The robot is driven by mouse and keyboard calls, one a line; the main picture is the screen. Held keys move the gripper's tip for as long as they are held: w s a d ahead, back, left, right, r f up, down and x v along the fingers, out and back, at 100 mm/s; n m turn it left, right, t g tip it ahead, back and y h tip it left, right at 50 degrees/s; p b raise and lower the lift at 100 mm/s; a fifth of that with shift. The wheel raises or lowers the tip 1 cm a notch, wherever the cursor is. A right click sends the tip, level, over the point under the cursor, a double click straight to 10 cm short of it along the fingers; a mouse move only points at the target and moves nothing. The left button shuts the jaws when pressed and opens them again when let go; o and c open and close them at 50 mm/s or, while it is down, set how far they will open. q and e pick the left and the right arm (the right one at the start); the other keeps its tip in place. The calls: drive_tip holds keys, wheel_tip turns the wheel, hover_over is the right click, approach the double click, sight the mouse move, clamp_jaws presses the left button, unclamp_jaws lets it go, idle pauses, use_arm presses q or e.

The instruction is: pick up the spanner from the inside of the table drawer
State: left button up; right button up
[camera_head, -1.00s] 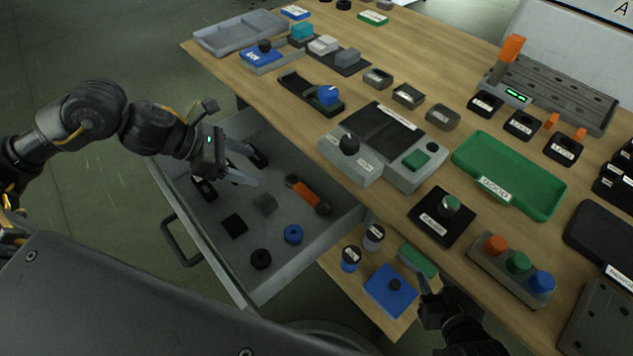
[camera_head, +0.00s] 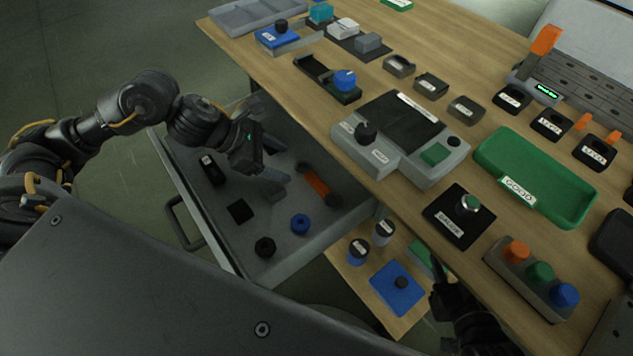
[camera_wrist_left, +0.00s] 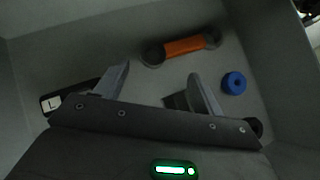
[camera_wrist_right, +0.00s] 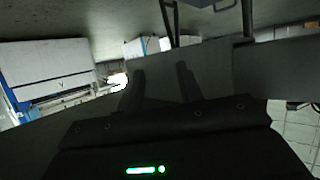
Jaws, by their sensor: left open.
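The spanner (camera_head: 318,184) has an orange middle and dark ends, and lies on the floor of the open table drawer (camera_head: 217,250), near its table side. It also shows in the left wrist view (camera_wrist_left: 185,46), beyond my fingertips. My left gripper (camera_head: 272,178) reaches into the drawer, open and empty, to the left of the spanner and apart from it. In the left wrist view its two fingers (camera_wrist_left: 158,85) are spread. My right gripper (camera_wrist_right: 160,80) shows two separate fingers with nothing between them in the right wrist view. In the head view its arm is at the lower right.
The drawer also holds a blue ring (camera_head: 300,224), a black ring (camera_head: 265,247), a black square (camera_head: 240,211) and a labelled black block (camera_head: 212,170). The tabletop (camera_head: 300,95) above carries several trays and fixtures. A lower shelf (camera_head: 352,285) holds a blue block and two cylinders.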

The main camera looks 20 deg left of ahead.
sight(295, 175)
use_arm(q)
drive_tip(key=x, duration=0.5)
drive_tip(key=shift+a, duration=0.15)
use_arm(e)
drive_tip(key=shift+w+a+r+t+y, duration=0.25)
drive_tip(key=shift+a+r+t+y, duration=0.3)
drive_tip(key=shift+r, duration=0.25)
use_arm(q)
drive_tip(key=c, duration=1.3)
drive_tip(key=shift+c, duration=0.2)
